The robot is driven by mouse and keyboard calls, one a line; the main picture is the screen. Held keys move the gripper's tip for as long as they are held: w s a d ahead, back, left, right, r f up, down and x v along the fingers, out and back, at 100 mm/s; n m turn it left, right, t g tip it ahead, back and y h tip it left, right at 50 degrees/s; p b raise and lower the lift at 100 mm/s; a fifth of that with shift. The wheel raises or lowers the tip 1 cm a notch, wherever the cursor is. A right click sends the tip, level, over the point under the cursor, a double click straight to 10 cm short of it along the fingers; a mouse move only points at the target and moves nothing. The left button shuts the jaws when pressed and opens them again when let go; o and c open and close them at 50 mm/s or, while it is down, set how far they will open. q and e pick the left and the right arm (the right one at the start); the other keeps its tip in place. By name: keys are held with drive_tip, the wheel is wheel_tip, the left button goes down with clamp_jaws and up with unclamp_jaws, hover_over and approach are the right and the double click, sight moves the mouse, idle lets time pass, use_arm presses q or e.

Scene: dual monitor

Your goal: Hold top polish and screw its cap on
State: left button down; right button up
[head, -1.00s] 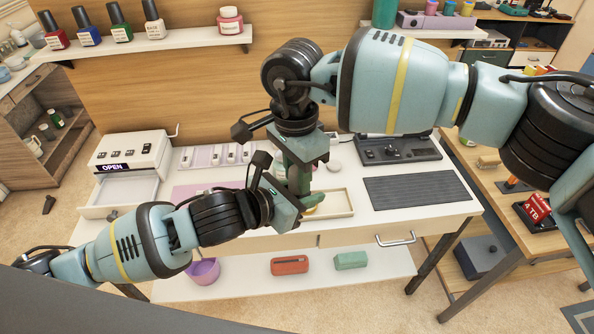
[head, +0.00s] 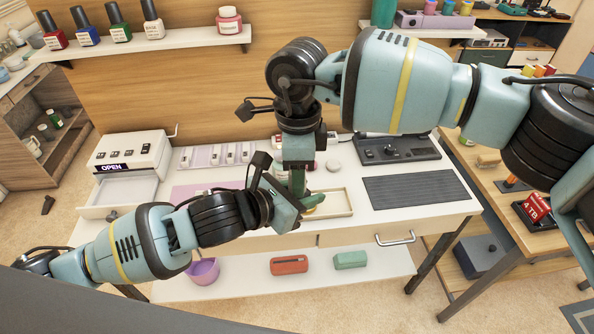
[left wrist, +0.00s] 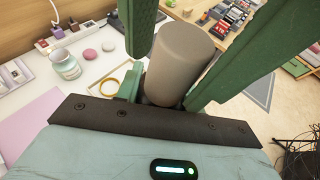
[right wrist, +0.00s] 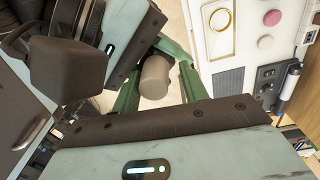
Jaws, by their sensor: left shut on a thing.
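The top polish shows only as its grey-beige cap, a tapered cylinder, in the left wrist view (left wrist: 182,62) and the right wrist view (right wrist: 155,76). The glass bottle under it is hidden. My left gripper (head: 300,203), coming in from the left, is shut on the top polish above the desk. My right gripper (head: 297,182) points down from above, with its green fingers on either side of the cap. They look apart, with a narrow gap beside the cap in the right wrist view. Whether the cap sits fully on the bottle cannot be seen.
The white desk (head: 250,228) below carries a shallow cream tray (head: 340,203), a dark ribbed mat (head: 415,190), a black device (head: 398,150) and an open drawer unit (head: 130,165). Several polish bottles stand on the wall shelf (head: 160,42). The two wrists are very close together.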

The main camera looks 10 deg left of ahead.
drive_tip(key=shift+s+a, duration=0.15)
drive_tip(key=shift+s, duration=0.2)
drive_tip(key=shift+w+r, duration=0.1)
drive_tip(key=shift+r, duration=2.2)
drive_tip(key=shift+o, duration=0.7)
wheel_tip(320, 180, up, 6)
drive_tip(key=n, duration=0.5)
drive_tip(key=shift+r, duration=0.2)
drive_tip(key=shift+r+n, duration=0.75)
drive_tip(key=shift+n, duration=0.15)
wheel_tip(320, 180, down, 12)
drive_tip(key=shift+f, duration=0.1)
drive_tip(key=shift+c, duration=0.4)
